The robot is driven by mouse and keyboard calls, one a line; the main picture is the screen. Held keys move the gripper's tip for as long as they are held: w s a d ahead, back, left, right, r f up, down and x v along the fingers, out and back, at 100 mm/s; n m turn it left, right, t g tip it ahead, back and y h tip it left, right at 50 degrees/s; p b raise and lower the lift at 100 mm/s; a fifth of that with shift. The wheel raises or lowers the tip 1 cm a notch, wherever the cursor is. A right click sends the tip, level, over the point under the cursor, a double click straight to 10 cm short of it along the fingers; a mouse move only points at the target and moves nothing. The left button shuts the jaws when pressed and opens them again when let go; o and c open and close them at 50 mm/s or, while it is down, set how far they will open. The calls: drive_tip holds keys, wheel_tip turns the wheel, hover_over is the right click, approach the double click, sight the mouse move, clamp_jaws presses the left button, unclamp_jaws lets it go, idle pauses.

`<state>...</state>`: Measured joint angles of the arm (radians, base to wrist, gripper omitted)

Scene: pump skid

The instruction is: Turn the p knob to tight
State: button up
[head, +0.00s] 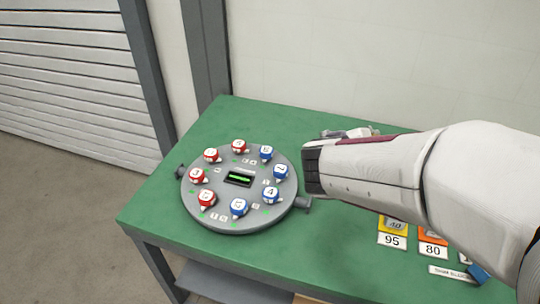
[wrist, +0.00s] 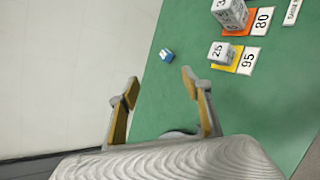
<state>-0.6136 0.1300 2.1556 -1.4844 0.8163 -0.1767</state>
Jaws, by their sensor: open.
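A round grey plate (head: 240,213) lies on the green table in the head view. It carries a ring of red knobs (head: 207,198) on the left and blue knobs (head: 271,195) on the right, around a dark window with a green bar (head: 239,179). The knob markings are too small to tell which one is p. My gripper (wrist: 160,79) is open and empty in the wrist view, with its two fingers apart. In the head view my arm mostly hides it; a part shows behind the arm, right of the plate. It is apart from the knobs.
The green table (head: 160,215) has a yellow card (head: 394,224) marked 95 and an orange card (head: 433,238) marked 80 at right. Blocks stand on them in the wrist view. A wall stands behind.

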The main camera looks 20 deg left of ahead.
drive_tip(key=w+a+f+n+t+y, duration=0.25)
drive_tip(key=a+n, duration=0.35)
drive_tip(key=a, duration=0.7)
drive_tip(key=n+g+y, duration=0.3)
drive_tip(key=n+y, duration=0.7)
drive_tip(key=n, duration=0.5)
approach(196, 174)
drive_tip(key=x, duration=0.2)
drive_tip(key=shift+a+f+t+h, duration=0.15)
drive_tip(key=shift+a+t+h, duration=0.1)
drive_tip(key=shift+a, duration=0.05)
drive_tip(key=shift+w, duration=0.15)
drive_tip(key=shift+x, duration=3.8)
drive_tip(key=c, duration=1.1)
